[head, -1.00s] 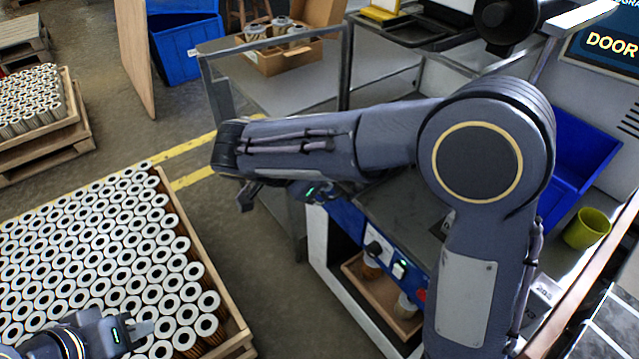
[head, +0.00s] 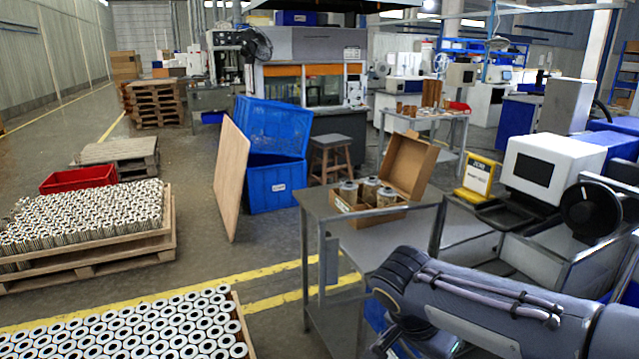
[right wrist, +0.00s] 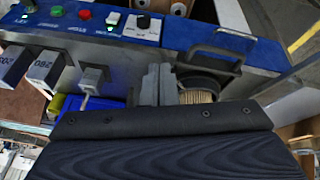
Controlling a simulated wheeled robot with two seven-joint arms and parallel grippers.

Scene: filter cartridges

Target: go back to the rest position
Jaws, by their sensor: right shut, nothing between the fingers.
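My right arm (head: 490,300) reaches in from the right in the head view, over the front of the workstation. My right gripper (head: 385,345) shows at the bottom edge, partly cut off. In the right wrist view the grey fingers of my right gripper (right wrist: 158,85) are shut with nothing between them. Beside them is a tan pleated filter cartridge (right wrist: 200,96) under a black part with a handle (right wrist: 222,55); whether they touch is unclear. My left gripper is out of view.
A pallet of filter cartridges (head: 150,330) stands at the lower left. A grey metal table (head: 330,215) holds an open cardboard box (head: 405,165) with several cartridges. A blue control panel (right wrist: 90,30) with buttons lies near the right gripper. The floor with yellow lines is clear between.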

